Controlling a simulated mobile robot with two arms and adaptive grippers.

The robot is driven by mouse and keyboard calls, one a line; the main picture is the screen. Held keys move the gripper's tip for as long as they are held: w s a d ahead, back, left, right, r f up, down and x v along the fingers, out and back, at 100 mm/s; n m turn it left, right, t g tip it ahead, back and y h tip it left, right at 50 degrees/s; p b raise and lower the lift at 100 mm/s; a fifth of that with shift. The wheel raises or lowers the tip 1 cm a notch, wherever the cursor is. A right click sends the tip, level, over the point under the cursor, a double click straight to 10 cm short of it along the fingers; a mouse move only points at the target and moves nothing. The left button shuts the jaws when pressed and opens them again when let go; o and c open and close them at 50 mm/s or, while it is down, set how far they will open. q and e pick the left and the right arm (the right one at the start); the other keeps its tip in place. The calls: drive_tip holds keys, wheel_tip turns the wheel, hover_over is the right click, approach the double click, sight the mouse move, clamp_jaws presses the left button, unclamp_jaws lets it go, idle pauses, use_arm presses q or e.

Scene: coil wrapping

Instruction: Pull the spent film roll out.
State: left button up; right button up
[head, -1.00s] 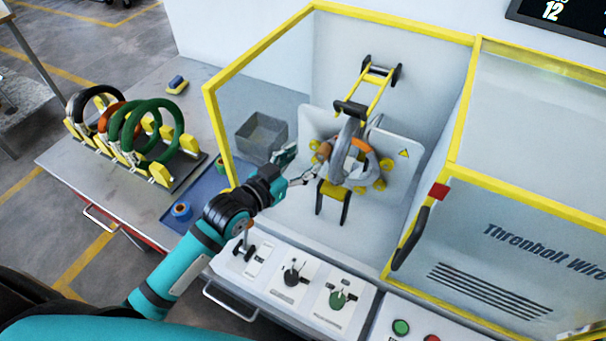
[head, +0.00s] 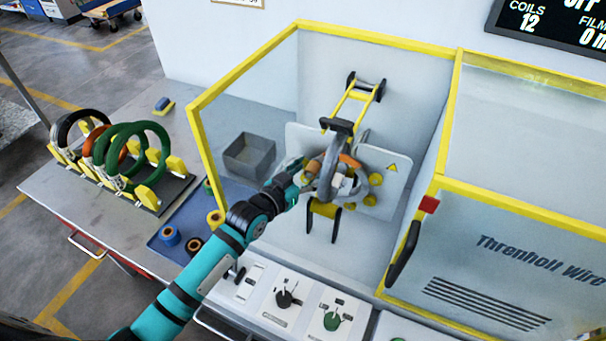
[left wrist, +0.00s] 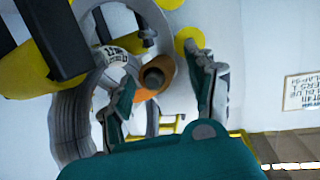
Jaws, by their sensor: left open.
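The spent film roll (left wrist: 153,77), orange-brown with a dark core, sits at the wrapping ring (left wrist: 165,20) in the left wrist view. In the head view a small orange-brown part (head: 313,167) shows beside the grey ring (head: 328,170) inside the yellow-framed machine. My left gripper (left wrist: 162,72) is open, with one finger on each side of the roll; I cannot tell whether they touch it. In the head view the left gripper (head: 302,174) reaches in from the left and partly hides the roll. A grey coil (left wrist: 72,122) hangs at the ring. My right gripper is not in view.
The yellow frame (head: 205,145) stands left of my arm. A grey bin (head: 249,154) is behind it. A blue tray (head: 180,217) holds several small rolls. Coils stand on a rack (head: 150,195) at left. The control panel (head: 285,300) lies in front.

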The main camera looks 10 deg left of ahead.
use_arm(q)
drive_tip(key=shift+s, duration=0.1)
clamp_jaws()
idle(0.6)
